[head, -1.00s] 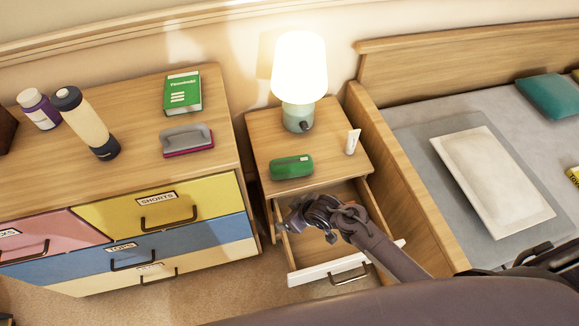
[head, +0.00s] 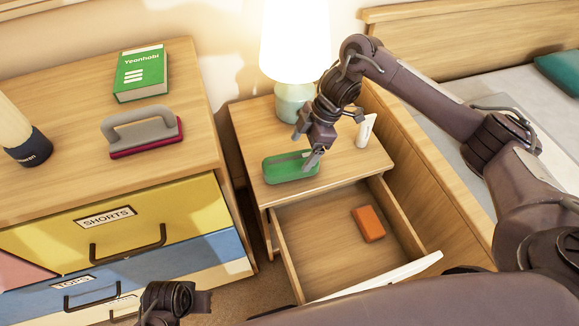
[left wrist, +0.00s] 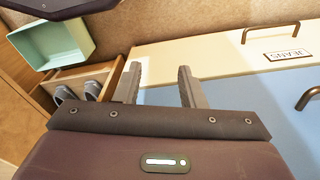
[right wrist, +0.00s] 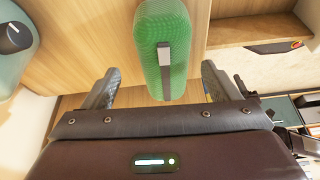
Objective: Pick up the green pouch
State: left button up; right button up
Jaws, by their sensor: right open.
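The green pouch (head: 284,168) lies on the nightstand top in front of the lamp. In the head view my right gripper (head: 309,150) is at the pouch, partly covering its right end. In the right wrist view the pouch (right wrist: 160,50) shows between the two open fingers of my right gripper (right wrist: 160,88), with a grey strip along its middle. The fingers do not appear closed on it. My left gripper (left wrist: 160,85) has its fingers apart and empty, facing the dresser front; its arm shows at the bottom of the head view.
The nightstand's drawer (head: 330,240) is open with an orange box (head: 368,223) inside. A lit lamp (head: 296,40) and a white tube (head: 366,131) stand near the pouch. The dresser at left holds a book (head: 140,73) and a grey-handled brush (head: 146,132).

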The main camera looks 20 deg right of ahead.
aim_at(299, 156)
jog(key=shift+a+f, duration=0.3)
jog(key=shift+f, duration=0.25)
jog(key=x, duration=0.3)
jog(key=b+x, duration=0.1)
jog(key=x, duration=0.1)
jog(key=shift+s+f, duration=0.1)
jog(key=shift+s, duration=0.2)
pick_arm(q)
jog(key=r, duration=0.4)
jog(key=shift+s+d+r, duration=0.15)
jog(key=shift+s+r, duration=0.05)
jog(key=shift+s, duration=0.05)
pick_arm(e)
jog(key=shift+c, duration=0.3)
jog(key=c, duration=0.9)
jog(key=shift+c, duration=0.9)
jog(key=shift+r, duration=0.2)
